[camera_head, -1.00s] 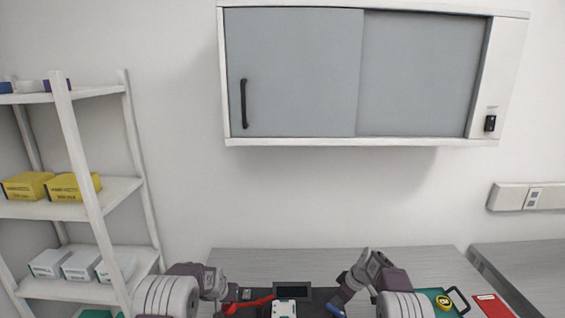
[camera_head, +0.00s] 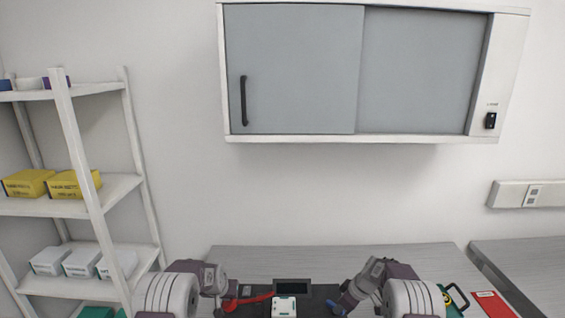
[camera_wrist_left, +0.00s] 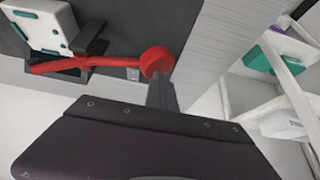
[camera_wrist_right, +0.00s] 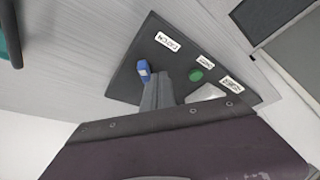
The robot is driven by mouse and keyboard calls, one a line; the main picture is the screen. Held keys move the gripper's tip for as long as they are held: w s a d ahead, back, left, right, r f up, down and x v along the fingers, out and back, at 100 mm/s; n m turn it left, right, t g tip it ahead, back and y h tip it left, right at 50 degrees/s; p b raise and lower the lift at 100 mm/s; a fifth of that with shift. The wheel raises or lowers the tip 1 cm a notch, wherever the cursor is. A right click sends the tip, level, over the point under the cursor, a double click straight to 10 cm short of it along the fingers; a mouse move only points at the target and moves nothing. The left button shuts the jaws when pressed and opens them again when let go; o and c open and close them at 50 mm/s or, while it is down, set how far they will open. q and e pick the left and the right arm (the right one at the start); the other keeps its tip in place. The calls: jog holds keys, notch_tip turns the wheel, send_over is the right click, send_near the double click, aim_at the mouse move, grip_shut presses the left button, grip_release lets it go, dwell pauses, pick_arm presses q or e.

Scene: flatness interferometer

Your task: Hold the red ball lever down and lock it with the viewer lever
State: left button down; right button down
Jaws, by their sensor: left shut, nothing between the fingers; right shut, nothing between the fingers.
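The red ball lever (camera_head: 254,299) lies at the left of the dark device base. Its red ball (camera_wrist_left: 157,61) shows large in the left wrist view, at the tip of my left gripper (camera_wrist_left: 161,80). That gripper is shut and empty; whether it touches the ball is hard to tell. A small blue-ended lever (camera_wrist_left: 143,70) cannot be placed there, but the right wrist view shows a blue lever, apparently the viewer lever (camera_wrist_right: 144,70), beside the tips of my right gripper (camera_wrist_right: 160,76). That gripper is shut and empty; contact is unclear.
A white block (camera_head: 284,306) and a dark screen (camera_head: 292,286) stand between the arms. A green button (camera_wrist_right: 196,75) and labels sit near the blue lever. A red booklet (camera_head: 492,304) lies at right. A shelf (camera_head: 120,185) stands at left.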

aim_at(341, 314)
jog(key=shift+f, duration=1.95)
jog(key=shift+d, duration=0.15)
jog(key=shift+w+d, duration=0.1)
jog(key=shift+d, duration=0.25)
jog(key=shift+w+d+r, duration=0.1)
jog(key=shift+w+d, duration=0.1)
jog(key=shift+d, duration=0.1)
notch_tip(341, 314, up, 7)
